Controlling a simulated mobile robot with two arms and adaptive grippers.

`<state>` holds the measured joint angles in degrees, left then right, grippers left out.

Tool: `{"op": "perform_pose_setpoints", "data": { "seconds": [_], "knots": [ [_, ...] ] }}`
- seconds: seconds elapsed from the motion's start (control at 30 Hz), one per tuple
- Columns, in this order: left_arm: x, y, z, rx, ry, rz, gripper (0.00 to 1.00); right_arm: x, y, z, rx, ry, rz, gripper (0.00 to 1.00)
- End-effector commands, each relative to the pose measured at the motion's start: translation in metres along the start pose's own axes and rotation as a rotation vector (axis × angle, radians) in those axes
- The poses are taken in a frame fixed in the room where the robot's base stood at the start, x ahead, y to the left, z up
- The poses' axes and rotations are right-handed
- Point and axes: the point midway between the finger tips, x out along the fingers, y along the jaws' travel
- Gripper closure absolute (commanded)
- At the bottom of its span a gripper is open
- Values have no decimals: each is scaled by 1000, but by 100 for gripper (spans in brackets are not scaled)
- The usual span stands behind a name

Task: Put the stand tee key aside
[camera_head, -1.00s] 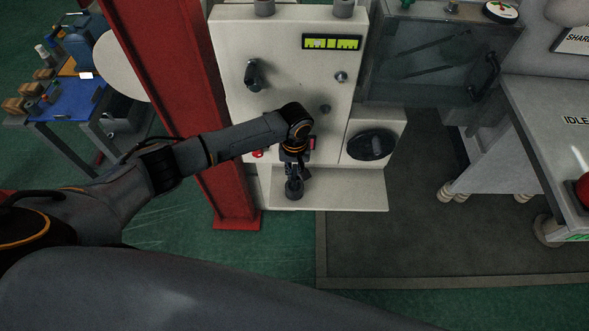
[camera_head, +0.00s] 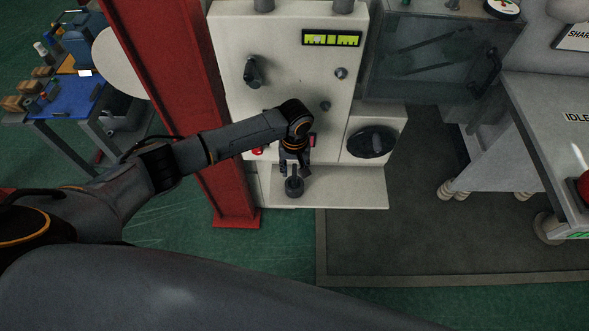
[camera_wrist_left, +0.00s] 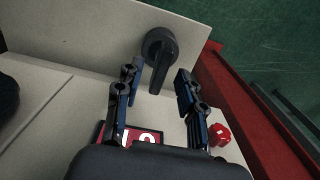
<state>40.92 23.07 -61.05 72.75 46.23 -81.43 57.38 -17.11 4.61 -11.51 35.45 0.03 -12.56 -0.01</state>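A dark round piece with a short bar, which looks like the stand tee key (camera_head: 294,188), sits on the pale ledge (camera_head: 345,195) at the foot of the white machine panel. In the left wrist view the key (camera_wrist_left: 158,48) shows a round base, with its bar pointing toward the fingers. My left gripper (camera_head: 293,168) is above the ledge, close over the key. In the wrist view the left gripper (camera_wrist_left: 156,76) is open, its fingers apart on either side of the bar's near end. I see no clear contact. My right gripper is not in view.
A red column (camera_head: 178,90) stands left of the panel. A red button (camera_wrist_left: 219,134) and a red and white display (camera_wrist_left: 146,135) lie close to the fingers. A black round fitting (camera_head: 371,143) is right of the panel. Dark matting covers the floor at right.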

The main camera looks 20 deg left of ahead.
Motion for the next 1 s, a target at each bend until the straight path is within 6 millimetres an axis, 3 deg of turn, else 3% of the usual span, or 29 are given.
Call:
{"op": "perform_pose_setpoints", "data": {
  "seconds": [0.3, 0.5, 0.7, 1.0],
  "knots": [
    [-66, 0, -1, 1, 5, 3, 61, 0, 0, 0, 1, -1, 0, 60],
    [-98, 1, -1, 1, 3, 3, 61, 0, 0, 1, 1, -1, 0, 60],
    [-110, 0, 0, 0, 2, 1, 61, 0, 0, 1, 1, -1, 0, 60],
    [-111, 0, 0, 0, 1, 1, 61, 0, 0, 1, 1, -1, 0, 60]
  ]
}}
